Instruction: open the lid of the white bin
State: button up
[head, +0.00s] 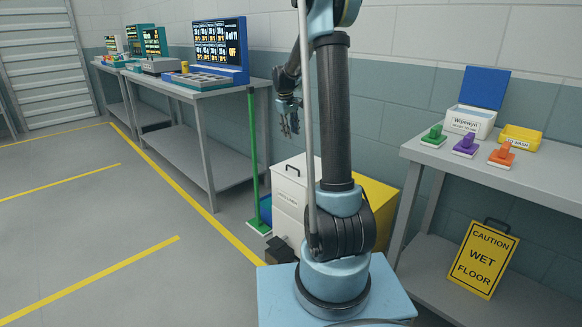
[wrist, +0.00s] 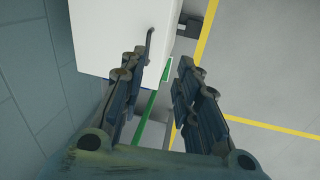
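The white bin (head: 287,218) stands on the floor against the wall, partly hidden behind my arm. Its white lid (head: 297,166) looks shut and has a dark bar handle (head: 291,169). My gripper (head: 289,131) is above the bin, apart from it, with its fingers pointing down. In the wrist view, the lid (wrist: 115,35) fills the upper left and the handle (wrist: 150,46) shows at its right edge, close to the left finger's tip. My gripper (wrist: 158,70) is open, with nothing between its fingers.
A green broom (head: 253,150) stands left of the bin. A dark pedal-like block (head: 279,249) is at the bin's foot. A yellow bin (head: 378,207) is to the right. Workbenches (head: 223,86) stand left, a table (head: 545,183) right, with a wet-floor sign (head: 483,262). The left floor is clear.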

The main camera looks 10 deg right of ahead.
jog(key=w+f, duration=0.4)
jog(key=w, duration=0.2)
jog(key=shift+n, duration=0.4)
jog(key=f, duration=0.5)
jog(key=w+d+f, duration=0.1)
jog(key=f, duration=0.5)
jog(key=w+d+f, duration=0.1)
jog(key=f, duration=0.5)
jog(key=shift+w+f, duration=0.15)
